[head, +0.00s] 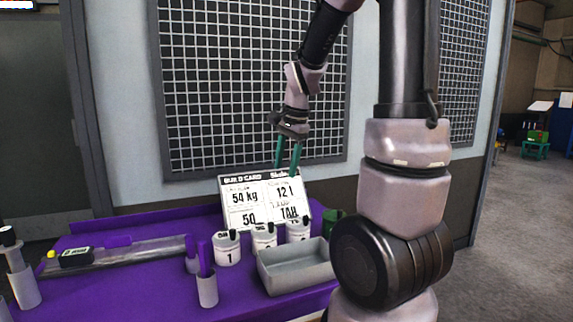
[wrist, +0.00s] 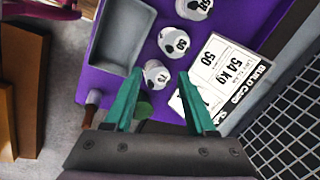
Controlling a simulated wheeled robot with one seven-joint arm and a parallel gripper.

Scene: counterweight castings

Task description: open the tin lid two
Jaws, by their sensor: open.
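Three white tins stand in a row on the purple bench (head: 180,290). The left one (head: 227,251) is marked 1. Tin two (head: 264,240) is the middle one, its number partly hidden by the grey tray. The right tin (head: 298,231) is at the far end. Each has a dark piece on its top. In the wrist view tin two (wrist: 173,41) is beyond the nearest tin (wrist: 157,73); its top appears covered. My gripper (head: 287,170) is open and empty, its green fingers pointing down above the tins, in front of the card. The fingers also show in the wrist view (wrist: 158,76).
A grey tray (head: 296,268) sits in front of the tins. The build card (head: 262,200) stands behind them, and a green cup (head: 334,220) is to the right. A white holder (head: 207,291) with a purple piece stands front left. A mesh panel (head: 250,90) rises behind.

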